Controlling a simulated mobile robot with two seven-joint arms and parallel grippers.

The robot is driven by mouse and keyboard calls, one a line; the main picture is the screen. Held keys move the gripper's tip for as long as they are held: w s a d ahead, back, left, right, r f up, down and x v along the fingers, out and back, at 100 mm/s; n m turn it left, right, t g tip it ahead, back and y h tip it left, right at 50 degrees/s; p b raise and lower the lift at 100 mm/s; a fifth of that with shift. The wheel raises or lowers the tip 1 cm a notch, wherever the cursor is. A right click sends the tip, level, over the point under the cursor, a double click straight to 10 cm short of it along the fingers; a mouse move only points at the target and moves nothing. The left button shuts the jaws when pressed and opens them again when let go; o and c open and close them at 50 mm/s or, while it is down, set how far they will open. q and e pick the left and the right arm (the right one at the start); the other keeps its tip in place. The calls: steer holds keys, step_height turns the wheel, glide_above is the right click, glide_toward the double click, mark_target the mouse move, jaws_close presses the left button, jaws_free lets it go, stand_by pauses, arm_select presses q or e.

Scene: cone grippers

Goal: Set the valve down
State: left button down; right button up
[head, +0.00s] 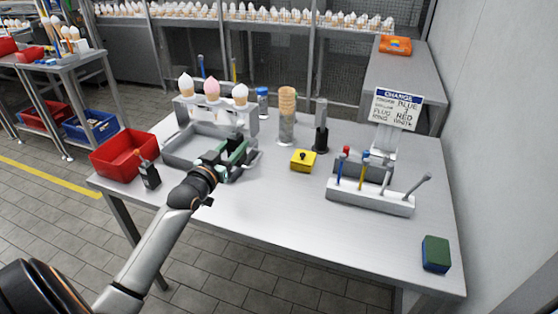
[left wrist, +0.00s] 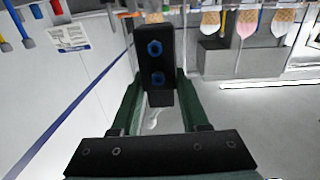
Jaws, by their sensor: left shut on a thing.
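My left gripper (head: 238,158) is over the right part of the grey tray on the table, in front of the cone stand. Its green fingers are shut on the valve, a black block with two blue ports (left wrist: 157,62), which shows between the fingertips in the left wrist view. In the head view the valve is hard to tell apart from the dark gripper. I cannot tell whether the valve touches the tray or table. My right gripper is in neither view.
The grey tray (head: 172,157) stands beside a red bin (head: 124,153) and a black handheld device (head: 149,175). A stand with three cones (head: 212,104) is behind. A yellow box (head: 303,160), tool rack (head: 370,198) and green-blue sponge (head: 436,253) are to the right. The table's front middle is clear.

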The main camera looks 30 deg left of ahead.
arm_select(q)
steer(key=shift+w+a+f+y, duration=0.15)
steer(key=shift+w+a+y, duration=0.15)
steer(key=shift+a, duration=0.35)
steer(key=shift+d+f+n, duration=0.1)
steer(key=shift+f+n, duration=0.05)
steer(key=shift+n, duration=0.15)
steer(key=d+f, duration=0.3)
steer(key=d, duration=0.1)
steer(key=w+d+f, duration=0.1)
steer(key=d+f, duration=0.2)
steer(key=d, duration=0.1)
steer(key=w+d+f, duration=0.1)
steer(key=d+f, duration=0.2)
steer(key=d, duration=0.2)
steer(key=shift+p, duration=0.35)
steer(key=shift+d+f, duration=0.15)
steer(key=shift+f, duration=1.7)
steer(key=shift+f+b, duration=0.2)
steer(key=shift+b, duration=0.15)
steer(key=shift+c, duration=2)
jaws_free()
